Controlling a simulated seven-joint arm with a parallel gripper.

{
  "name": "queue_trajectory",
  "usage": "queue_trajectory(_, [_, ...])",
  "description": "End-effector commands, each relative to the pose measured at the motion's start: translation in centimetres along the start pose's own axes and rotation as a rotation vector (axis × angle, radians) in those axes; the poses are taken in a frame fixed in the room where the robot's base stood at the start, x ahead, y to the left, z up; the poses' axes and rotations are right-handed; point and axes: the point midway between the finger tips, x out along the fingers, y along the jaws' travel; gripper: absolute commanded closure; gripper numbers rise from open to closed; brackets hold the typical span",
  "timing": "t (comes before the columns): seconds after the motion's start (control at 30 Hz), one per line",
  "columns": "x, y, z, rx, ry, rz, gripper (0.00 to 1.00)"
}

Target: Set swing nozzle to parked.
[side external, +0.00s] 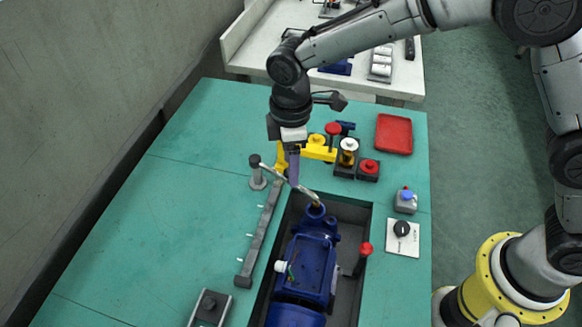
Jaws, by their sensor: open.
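A thin silver pipe, which looks like the swing nozzle (306,191), runs from a grey post with a dark cap (257,172) to a brass fitting (316,204) on top of the blue pump (312,262). My gripper (292,178) points down over the middle of this pipe, with its fingers open. The fingers hide part of the pipe; I cannot tell whether they touch it or straddle it. No parked mark can be made out.
The pump sits in a dark recessed tray (346,211) with a red-knobbed lever (363,252). A grey rail (259,235) with small pegs lies left of it.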

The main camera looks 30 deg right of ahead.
Motion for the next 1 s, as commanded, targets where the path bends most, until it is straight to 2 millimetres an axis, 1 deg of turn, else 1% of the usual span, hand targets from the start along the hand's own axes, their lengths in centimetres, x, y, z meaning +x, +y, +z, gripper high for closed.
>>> queue_trajectory(0.03, [0.7,0.0,0.0,0.0,-0.001,-0.001,0.36])
queue_trajectory(0.1, [1.4,0.0,0.0,0.0,-0.002,-0.001,0.36])
queue_trajectory(0.2, [2.0,0.0,0.0,0.0,-0.001,-0.001,0.36])
queue_trajectory(0.53, [2.2,0.0,0.0,0.0,0.0,0.0,0.36])
queue_trajectory(0.67, [2.2,0.0,0.0,0.0,0.0,0.0,0.6])
queue_trajectory(0.7, [2.2,0.0,0.0,0.0,0.0,0.0,0.67])
queue_trajectory(0.77, [2.2,0.0,0.0,0.0,0.001,0.0,0.78])
queue_trajectory(0.8, [2.2,0.0,0.0,0.0,0.001,0.0,0.85])
queue_trajectory(0.87, [2.2,0.0,0.0,0.0,0.001,0.0,0.96])
queue_trajectory(0.9, [2.1,0.0,0.0,0.0,0.001,0.0,1.0])
queue_trajectory(1.0, [2.1,0.0,0.0,0.0,0.001,0.0,1.0])
